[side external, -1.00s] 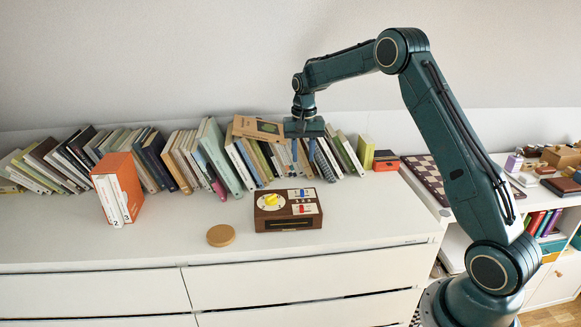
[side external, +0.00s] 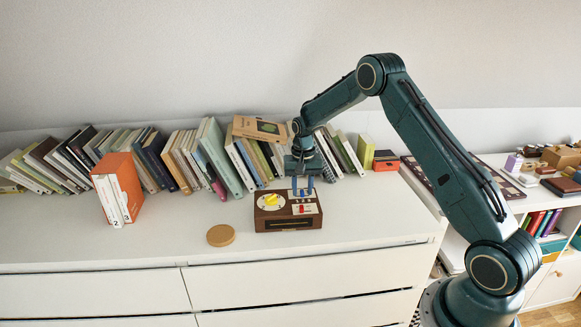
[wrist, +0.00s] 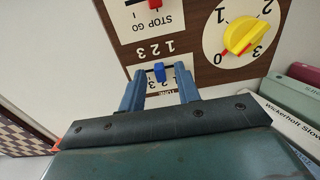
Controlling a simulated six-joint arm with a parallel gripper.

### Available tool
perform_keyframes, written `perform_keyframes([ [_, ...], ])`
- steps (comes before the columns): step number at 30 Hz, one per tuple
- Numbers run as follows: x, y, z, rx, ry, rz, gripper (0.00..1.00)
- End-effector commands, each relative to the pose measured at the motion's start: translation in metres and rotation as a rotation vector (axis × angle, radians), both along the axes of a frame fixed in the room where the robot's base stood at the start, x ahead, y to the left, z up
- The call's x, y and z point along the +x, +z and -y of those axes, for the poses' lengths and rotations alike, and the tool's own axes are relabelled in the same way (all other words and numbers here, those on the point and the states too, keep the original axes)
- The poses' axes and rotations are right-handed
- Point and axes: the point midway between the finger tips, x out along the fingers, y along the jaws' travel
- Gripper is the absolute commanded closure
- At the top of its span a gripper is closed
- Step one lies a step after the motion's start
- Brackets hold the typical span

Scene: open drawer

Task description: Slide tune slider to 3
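A brown box with control panels (side external: 288,224) stands on the white dresser top. Its blue tune slider (wrist: 160,72) sits in a short slot marked with numbers, apparently near the middle; part of the scale is hidden by my gripper. My gripper (wrist: 160,80) is open, with one blue finger on each side of the slider knob and a visible gap to each. In the side view my gripper (side external: 302,187) points down at the box's back right part.
The box also has a yellow dial (wrist: 239,36) and a red stop/go slider (wrist: 161,3). A row of leaning books (side external: 215,152) stands close behind. A round wooden disc (side external: 221,236) and an orange book case (side external: 118,189) are to the left. The dresser's front right is clear.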

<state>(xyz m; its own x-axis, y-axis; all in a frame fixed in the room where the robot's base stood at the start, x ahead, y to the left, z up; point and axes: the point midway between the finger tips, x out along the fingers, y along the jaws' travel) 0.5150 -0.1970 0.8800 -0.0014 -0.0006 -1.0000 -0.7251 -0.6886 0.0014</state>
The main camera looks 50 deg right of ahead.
Motion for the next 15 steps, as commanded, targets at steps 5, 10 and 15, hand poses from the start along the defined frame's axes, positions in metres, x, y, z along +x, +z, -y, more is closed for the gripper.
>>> perform_keyframes([
  [5,0.0001,-0.0011,0.0001,-0.001,0.0,0.001,0.67],
  [10,0.0001,-0.0009,0.0001,-0.001,0.0,0.001,0.79],
  [15,0.0002,-0.0007,0.0001,-0.001,0.0,0.001,1.0],
])
